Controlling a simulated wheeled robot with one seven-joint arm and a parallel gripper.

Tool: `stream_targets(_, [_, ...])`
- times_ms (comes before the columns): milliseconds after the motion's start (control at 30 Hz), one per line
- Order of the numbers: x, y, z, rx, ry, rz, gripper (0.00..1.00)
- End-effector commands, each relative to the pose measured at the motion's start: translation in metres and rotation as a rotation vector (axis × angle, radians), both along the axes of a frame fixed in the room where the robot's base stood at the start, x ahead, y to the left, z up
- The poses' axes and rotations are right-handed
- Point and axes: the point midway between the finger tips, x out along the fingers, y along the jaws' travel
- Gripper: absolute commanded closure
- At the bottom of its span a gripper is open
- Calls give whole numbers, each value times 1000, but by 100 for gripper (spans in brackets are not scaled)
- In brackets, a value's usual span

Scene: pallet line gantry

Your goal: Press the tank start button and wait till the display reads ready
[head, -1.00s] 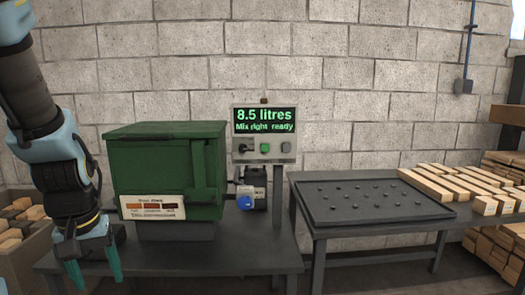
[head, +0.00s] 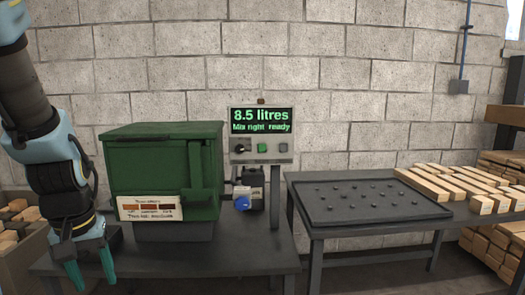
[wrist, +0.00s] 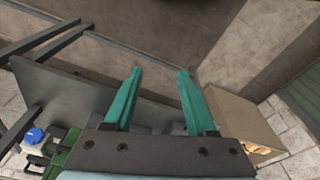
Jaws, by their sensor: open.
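The green tank (head: 160,175) stands on a dark table with a label plate on its front. To its right, a grey control panel on a post holds a display (head: 262,120) reading "8.5 litres" and "Mix right ready" in green. Below the display are a black knob (head: 240,149), a green button (head: 262,148) and a grey square (head: 283,148). My gripper (head: 90,275) hangs at the lower left, left of the tank and well away from the panel. Its teal fingers are apart and empty, also in the wrist view (wrist: 158,88).
A pump with a blue part (head: 243,202) sits right of the tank. A dark tray table (head: 335,232) stands further right with timber blocks (head: 470,185) beside it. A crate with wood (head: 18,232) is behind my arm at left.

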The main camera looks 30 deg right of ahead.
Motion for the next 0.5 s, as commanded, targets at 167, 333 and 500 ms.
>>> stream_targets(167, [0, 0, 0, 0, 0, 0, 65])
stream_targets(333, [0, 0, 0, 0, 0, 0, 84])
stream_targets(500, [0, 0, 0, 0, 0, 0, 100])
